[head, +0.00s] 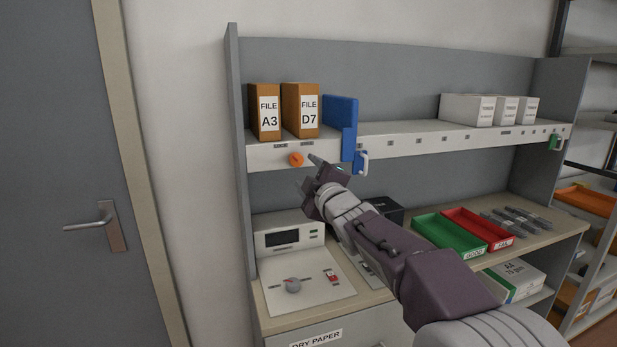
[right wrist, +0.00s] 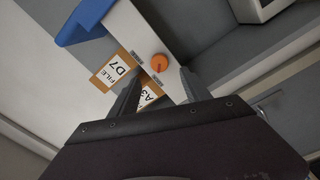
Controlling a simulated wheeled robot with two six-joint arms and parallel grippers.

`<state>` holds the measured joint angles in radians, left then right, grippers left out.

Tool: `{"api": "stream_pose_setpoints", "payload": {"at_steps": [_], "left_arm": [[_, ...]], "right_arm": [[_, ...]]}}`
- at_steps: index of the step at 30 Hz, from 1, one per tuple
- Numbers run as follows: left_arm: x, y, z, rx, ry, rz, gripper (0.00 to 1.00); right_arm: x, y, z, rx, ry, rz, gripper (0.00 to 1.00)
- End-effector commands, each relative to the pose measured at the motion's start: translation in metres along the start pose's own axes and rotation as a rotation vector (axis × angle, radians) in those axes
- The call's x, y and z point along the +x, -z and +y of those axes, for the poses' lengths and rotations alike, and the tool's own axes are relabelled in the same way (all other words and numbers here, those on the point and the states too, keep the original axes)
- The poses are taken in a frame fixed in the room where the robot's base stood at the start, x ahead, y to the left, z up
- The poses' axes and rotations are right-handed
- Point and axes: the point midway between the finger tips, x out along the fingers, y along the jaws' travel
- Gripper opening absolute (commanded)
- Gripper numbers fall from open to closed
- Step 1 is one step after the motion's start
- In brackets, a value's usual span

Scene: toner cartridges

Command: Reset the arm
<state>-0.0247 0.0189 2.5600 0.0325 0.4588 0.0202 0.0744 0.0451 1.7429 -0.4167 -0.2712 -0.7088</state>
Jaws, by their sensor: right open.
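My right gripper (head: 313,172) is in the head view, raised in front of the upper shelf, just below and right of an orange knob (head: 296,160) on the shelf's front edge. In the right wrist view its two fingers (right wrist: 160,95) are spread, with nothing held between them. The orange knob (right wrist: 160,62) shows beyond the fingertips there, apart from them. My left gripper is in neither view.
File boxes A3 (head: 265,112) and D7 (head: 301,111) stand on the shelf beside a blue divider (head: 341,122). Below are a control panel (head: 293,284), a green tray (head: 449,235) and a red tray (head: 477,228). White toner boxes (head: 468,109) stand on the shelf's right.

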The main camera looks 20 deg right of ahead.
Motion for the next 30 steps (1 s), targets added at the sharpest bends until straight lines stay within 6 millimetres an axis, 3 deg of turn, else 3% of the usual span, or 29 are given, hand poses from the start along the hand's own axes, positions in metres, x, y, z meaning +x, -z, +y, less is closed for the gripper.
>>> {"api": "stream_pose_setpoints", "payload": {"at_steps": [5, 7, 8, 11, 12, 14, 15, 18, 21, 25, 27, 30], "left_arm": [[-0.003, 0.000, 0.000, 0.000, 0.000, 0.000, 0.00], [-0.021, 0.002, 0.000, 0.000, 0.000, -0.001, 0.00], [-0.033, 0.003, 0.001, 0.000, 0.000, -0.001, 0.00], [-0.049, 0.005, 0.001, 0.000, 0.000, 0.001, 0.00], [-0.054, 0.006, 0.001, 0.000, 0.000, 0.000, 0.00], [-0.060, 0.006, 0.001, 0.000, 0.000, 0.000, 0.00], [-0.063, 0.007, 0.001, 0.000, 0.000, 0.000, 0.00], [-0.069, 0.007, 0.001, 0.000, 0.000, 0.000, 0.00], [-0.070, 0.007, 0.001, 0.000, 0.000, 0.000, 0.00], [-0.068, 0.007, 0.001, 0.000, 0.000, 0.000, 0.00], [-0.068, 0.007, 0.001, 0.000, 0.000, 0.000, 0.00], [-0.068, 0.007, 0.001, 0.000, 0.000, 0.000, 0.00]], "right_arm": [[0.001, 0.003, 0.003, 0.000, 0.001, 0.002, 0.56], [0.001, 0.017, 0.015, 0.001, 0.008, 0.015, 0.56], [-0.001, 0.021, 0.007, 0.008, 0.045, 0.009, 0.56], [-0.020, -0.009, -0.068, 0.115, 0.238, -0.115, 0.56], [-0.035, -0.025, -0.100, 0.182, 0.324, -0.191, 0.56], [-0.063, -0.048, -0.146, 0.288, 0.441, -0.315, 0.56], [-0.086, -0.061, -0.175, 0.357, 0.513, -0.404, 0.56], [-0.153, -0.090, -0.237, 0.526, 0.668, -0.645, 0.56], [-0.223, -0.110, -0.282, 0.675, 0.772, -0.893, 0.56], [-0.293, -0.121, -0.315, 0.820, 0.833, -1.165, 0.56], [-0.316, -0.121, -0.322, 0.880, 0.835, -1.273, 0.56], [-0.327, -0.120, -0.323, 0.941, 0.812, -1.358, 0.56]]}}
